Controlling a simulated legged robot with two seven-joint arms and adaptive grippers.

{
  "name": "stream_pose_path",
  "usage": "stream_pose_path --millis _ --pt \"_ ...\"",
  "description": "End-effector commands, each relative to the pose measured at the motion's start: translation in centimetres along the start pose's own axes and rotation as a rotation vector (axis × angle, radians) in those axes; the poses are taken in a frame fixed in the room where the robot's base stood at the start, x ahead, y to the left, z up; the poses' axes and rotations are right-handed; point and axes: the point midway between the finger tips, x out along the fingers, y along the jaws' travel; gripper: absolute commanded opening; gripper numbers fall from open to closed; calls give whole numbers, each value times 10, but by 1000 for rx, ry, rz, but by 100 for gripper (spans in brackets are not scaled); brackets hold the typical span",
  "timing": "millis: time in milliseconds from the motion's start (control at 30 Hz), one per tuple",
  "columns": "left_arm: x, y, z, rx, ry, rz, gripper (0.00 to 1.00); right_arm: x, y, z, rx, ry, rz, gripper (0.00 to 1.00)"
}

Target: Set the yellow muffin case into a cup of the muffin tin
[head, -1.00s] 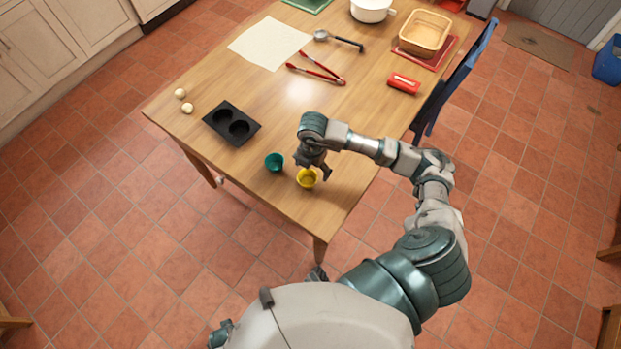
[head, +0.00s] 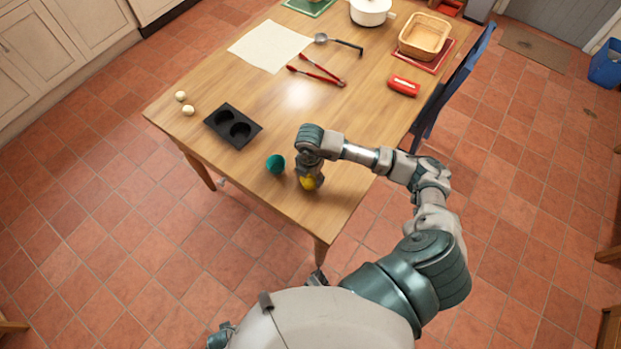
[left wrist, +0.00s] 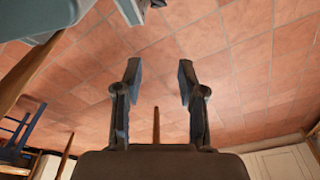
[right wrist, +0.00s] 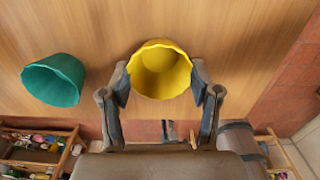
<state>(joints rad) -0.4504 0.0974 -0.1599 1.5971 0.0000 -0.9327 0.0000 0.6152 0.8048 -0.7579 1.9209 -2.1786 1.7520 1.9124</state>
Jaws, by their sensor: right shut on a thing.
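The yellow muffin case (head: 312,184) is near the front edge of the table, mostly covered by my right gripper (head: 308,174) in the head view. In the right wrist view, the yellow case (right wrist: 160,70) faces me with its open mouth, and the fingers of my right gripper (right wrist: 160,85) close on its two sides. The black muffin tin (head: 232,126) lies to the left on the table, its two cups seeming empty. A teal case (head: 275,163) stands between them; it also shows in the right wrist view (right wrist: 52,80). My left gripper (left wrist: 158,80) is open and empty over the floor.
Two pale eggs (head: 184,103) lie left of the tin. The table between the teal case and the tin is bare.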

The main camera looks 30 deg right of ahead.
Motion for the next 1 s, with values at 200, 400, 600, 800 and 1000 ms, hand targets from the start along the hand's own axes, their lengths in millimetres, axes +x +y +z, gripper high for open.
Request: stream_pose_path --millis 200,400,600,800,1000 --pt "1 -3 0 1 3 -4 40 -11 0 -1 -4 5 2 40" --pt "8 -5 5 2 -3 -8 40 -37 3 -8 -8 9 5 40" --pt "9 -5 2 3 1 -7 40 -40 23 -49 -9 10 5 40" --pt "8 -4 0 2 4 -6 40 -45 42 -89 -7 8 4 40" --pt "6 -4 1 2 1 -5 40 -48 56 -119 -6 8 5 40"
